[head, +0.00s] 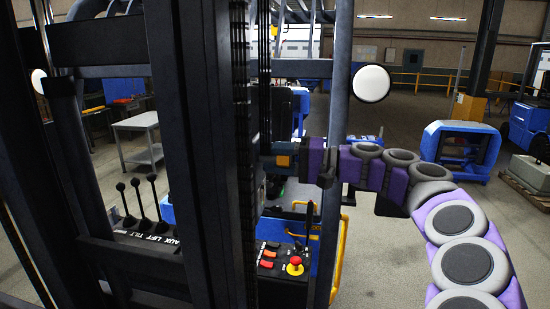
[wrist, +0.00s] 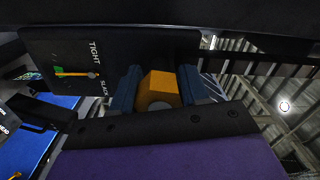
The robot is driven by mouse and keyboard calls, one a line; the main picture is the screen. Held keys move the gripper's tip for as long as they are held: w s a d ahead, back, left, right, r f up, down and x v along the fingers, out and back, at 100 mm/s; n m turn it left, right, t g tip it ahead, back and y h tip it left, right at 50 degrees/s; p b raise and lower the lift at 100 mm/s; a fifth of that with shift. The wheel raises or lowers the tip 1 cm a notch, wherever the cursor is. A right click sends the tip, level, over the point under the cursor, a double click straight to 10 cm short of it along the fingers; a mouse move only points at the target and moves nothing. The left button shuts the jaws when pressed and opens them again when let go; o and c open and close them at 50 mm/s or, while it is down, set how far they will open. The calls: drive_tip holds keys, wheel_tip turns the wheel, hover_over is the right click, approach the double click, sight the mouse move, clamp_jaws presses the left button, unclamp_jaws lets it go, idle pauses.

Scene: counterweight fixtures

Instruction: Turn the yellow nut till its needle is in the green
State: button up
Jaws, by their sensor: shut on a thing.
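The yellow nut (wrist: 160,86) shows orange-yellow in the wrist view, between the two blue jaws of my gripper (wrist: 157,92). The jaws are shut on its sides. Left of it is a dark gauge plate (wrist: 130,48) marked TIGHT and SLACK. Its yellow needle (wrist: 76,75) points left from a grey pivot. A small green patch (wrist: 58,70) lies at the needle's tip; whether the tip is fully within the green is too small to tell. In the head view, my purple wrist reaches in beside the dark mast, and the gauge is not readable there.
Dark mast uprights (head: 190,150) fill the left and middle of the head view. Black levers (head: 140,205) stand at the left. A panel with a red knob (head: 295,262) is below my arm, beside a yellow rail (head: 340,262). Open floor lies at the right.

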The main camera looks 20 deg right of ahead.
drive_tip(key=shift+f, duration=0.1)
drive_tip(key=o, duration=0.7)
drive_tip(key=shift+w, duration=0.1)
drive_tip(key=o, duration=0.4)
drive_tip(key=shift+w+d, duration=0.1)
drive_tip(key=shift+d, duration=0.1)
drive_tip(key=shift+c, duration=0.2)
drive_tip(key=shift+d, duration=0.1)
drive_tip(key=v, duration=1.7)
drive_tip(key=shift+d, duration=0.2)
